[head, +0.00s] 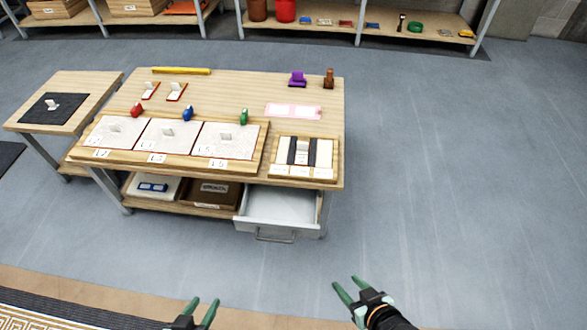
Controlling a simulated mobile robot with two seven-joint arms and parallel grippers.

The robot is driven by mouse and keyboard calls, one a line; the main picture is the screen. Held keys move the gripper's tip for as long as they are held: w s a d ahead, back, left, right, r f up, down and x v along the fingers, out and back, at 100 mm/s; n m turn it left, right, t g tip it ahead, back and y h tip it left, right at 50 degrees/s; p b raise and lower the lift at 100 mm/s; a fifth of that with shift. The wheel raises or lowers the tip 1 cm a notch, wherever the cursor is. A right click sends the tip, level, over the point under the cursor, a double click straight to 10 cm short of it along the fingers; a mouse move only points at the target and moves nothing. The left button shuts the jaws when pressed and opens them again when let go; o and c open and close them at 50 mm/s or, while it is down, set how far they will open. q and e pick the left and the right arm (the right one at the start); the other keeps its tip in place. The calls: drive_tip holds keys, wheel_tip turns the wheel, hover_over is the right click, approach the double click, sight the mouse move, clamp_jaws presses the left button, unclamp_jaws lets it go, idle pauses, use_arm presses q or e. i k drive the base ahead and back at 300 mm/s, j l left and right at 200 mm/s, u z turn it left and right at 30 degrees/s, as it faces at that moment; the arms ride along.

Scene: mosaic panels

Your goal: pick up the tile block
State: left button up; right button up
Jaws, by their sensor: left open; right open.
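I cannot tell for sure which piece is the tile block. A small wooden tray (275,173) at the table's right front holds dark and white strips with a pale upright piece (302,153) among them. Two small red-edged pieces (176,92) lie at the back left of the table. A small white piece (53,104) stands on a dark mat (40,112) on the side table. My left gripper (204,302) and my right gripper (346,283) are open and empty at the bottom of the head view, over the floor, apart from the table.
A long wooden frame (258,160) holds three white numbered panels, with red, blue and green items behind. A pink sheet (293,111), purple item (297,79) and brown stamp-like item (328,78) lie behind the tray. A white drawer (280,208) stands open below. The right floor is clear.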

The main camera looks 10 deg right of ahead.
sight(302, 158)
drive_tip(key=l+u, duration=0.1)
drive_tip(key=u, duration=0.25)
drive_tip(key=i+l+u, duration=0.1)
drive_tip(key=u, duration=0.25)
drive_tip(key=l+u, duration=0.1)
drive_tip(key=u, duration=0.3)
drive_tip(key=l+u, duration=0.25)
drive_tip(key=l, duration=0.2)
drive_tip(key=l+u, duration=0.25)
drive_tip(key=l, duration=0.2)
